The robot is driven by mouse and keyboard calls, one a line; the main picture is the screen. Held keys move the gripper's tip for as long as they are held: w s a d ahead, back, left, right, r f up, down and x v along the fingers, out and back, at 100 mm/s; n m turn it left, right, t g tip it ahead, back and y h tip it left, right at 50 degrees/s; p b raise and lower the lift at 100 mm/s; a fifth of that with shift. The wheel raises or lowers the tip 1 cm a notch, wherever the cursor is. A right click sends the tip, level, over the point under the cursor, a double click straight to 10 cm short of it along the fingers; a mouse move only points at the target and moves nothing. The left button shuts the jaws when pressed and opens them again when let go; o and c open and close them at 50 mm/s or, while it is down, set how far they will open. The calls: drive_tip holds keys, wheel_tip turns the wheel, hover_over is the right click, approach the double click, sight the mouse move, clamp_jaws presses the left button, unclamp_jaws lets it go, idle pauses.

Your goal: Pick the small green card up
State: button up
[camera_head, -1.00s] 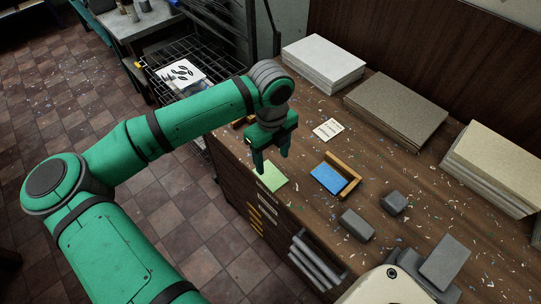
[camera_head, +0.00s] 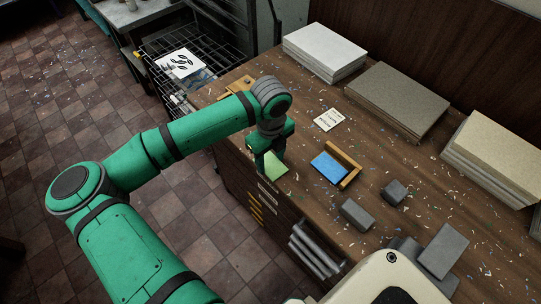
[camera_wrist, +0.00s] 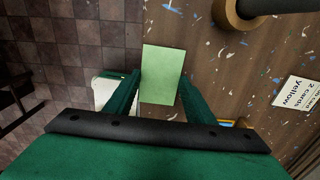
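The small green card (camera_head: 272,164) lies flat on the wooden cabinet top at its front left edge. In the wrist view the green card (camera_wrist: 162,75) sits between my two fingers, with one side along the top's edge. My gripper (camera_head: 270,170) is over the card, pointing down, and hides part of it in the head view. In the wrist view my gripper (camera_wrist: 160,92) is open, with a finger on each side of the card. I cannot tell how high the fingertips are above the top.
A blue card (camera_head: 328,168) sits by a wooden corner piece (camera_head: 345,167) to the right. A printed white card (camera_head: 329,119) lies behind. Grey blocks (camera_head: 357,215) stand at the front right. Stacks of sheets (camera_head: 397,100) line the back. Paper scraps litter the top.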

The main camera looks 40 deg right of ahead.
drive_tip(key=shift+r, duration=0.15)
drive_tip(key=shift+r, duration=2.4)
